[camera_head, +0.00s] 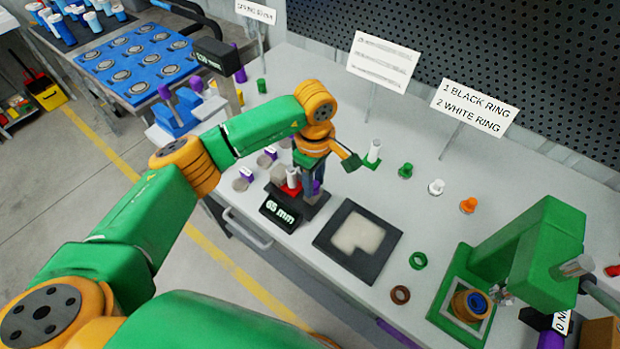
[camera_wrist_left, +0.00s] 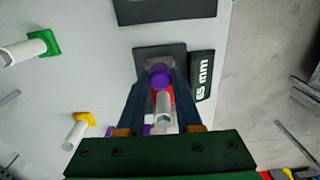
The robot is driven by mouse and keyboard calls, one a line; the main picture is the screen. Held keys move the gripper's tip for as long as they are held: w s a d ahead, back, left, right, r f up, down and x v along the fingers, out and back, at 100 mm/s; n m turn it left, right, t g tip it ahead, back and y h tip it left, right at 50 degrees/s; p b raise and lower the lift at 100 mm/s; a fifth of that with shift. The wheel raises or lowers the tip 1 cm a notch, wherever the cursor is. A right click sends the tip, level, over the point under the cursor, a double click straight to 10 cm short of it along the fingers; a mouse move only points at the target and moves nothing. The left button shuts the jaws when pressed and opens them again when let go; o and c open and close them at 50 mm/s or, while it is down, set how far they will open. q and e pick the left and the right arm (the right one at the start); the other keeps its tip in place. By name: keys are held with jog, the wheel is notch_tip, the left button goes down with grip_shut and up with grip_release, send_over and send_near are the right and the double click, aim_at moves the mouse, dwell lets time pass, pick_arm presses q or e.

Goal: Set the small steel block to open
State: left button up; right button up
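A small steel-grey block with red and white parts (camera_head: 292,181) stands on a dark base behind the black 65 mm sign (camera_head: 281,210). A purple knob (camera_wrist_left: 160,75) shows on this fixture in the wrist view, with a white cylinder (camera_wrist_left: 163,106) and red below it. My left gripper (camera_head: 313,186) points down at the fixture. In the wrist view its two dark fingers (camera_wrist_left: 161,88) stand on either side of the purple knob. I cannot tell whether they touch it. The fingers hide part of the block. My right gripper is not in view.
A black tray with a pale insert (camera_head: 329,246) lies right of the fixture. A green press (camera_head: 520,260) is at the right. Purple and grey pieces (camera_head: 242,180) lie just left of the fixture.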

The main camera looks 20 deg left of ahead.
aim_at(316, 185)
pick_arm(q)
jog(key=o, duration=0.3)
jog(key=shift+d, duration=0.1)
jog(key=shift+o, duration=0.4)
jog(key=shift+d, duration=0.15)
jog(key=shift+r, duration=0.15)
notch_tip(316, 185, up, 6)
jog(key=shift+r+b, duration=0.1)
jog(key=shift+b, duration=1.05)
jog(key=shift+r, duration=0.35)
